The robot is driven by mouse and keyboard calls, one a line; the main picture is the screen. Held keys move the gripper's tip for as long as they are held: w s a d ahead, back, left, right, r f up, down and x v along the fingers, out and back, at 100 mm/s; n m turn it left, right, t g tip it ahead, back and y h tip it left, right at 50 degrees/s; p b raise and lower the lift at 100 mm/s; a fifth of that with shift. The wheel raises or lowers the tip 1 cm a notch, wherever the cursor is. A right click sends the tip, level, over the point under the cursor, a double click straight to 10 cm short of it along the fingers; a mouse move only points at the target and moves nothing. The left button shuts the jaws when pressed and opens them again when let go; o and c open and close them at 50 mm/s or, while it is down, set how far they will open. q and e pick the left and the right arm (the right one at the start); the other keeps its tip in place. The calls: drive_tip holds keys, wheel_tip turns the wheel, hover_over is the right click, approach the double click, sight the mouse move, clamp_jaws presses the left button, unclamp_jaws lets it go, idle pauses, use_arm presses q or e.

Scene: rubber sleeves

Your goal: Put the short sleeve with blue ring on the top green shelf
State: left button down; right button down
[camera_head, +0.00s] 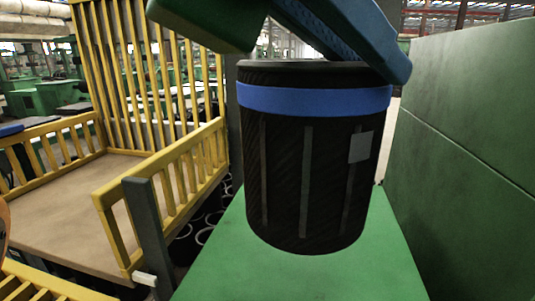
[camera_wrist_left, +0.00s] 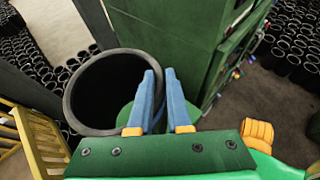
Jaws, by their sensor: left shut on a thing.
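The black short sleeve with a blue ring (camera_head: 311,165) is upright in the middle of the head view, over a green shelf surface (camera_head: 300,278). I cannot tell whether its base touches that surface. My left gripper (camera_head: 375,55) reaches across its top from the upper left, its blue fingers shut on the sleeve's rim. In the left wrist view, the sleeve's round open mouth (camera_wrist_left: 72,95) lies left of the gripper (camera_wrist_left: 160,75), with one finger at its wall. My right gripper is not in view.
A tall green panel (camera_head: 470,130) stands close to the right of the sleeve. A yellow-railed crate (camera_head: 160,165) with a tan floor is at the left, beside a grey post (camera_head: 150,225). Many black sleeves (camera_wrist_left: 290,45) stand on the floor.

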sight(267, 122)
use_arm(q)
drive_tip(key=w+d+f, duration=0.2)
drive_tip(key=w+f, duration=0.4)
drive_tip(key=f, duration=0.3)
drive_tip(key=shift+d+f, duration=0.35)
drive_tip(key=shift+d, duration=0.05)
drive_tip(key=c, duration=0.8)
unclamp_jaws()
drive_tip(key=shift+c, duration=0.2)
drive_tip(key=b+v, duration=0.3)
drive_tip(key=v, duration=0.9)
drive_tip(key=shift+a, duration=0.15)
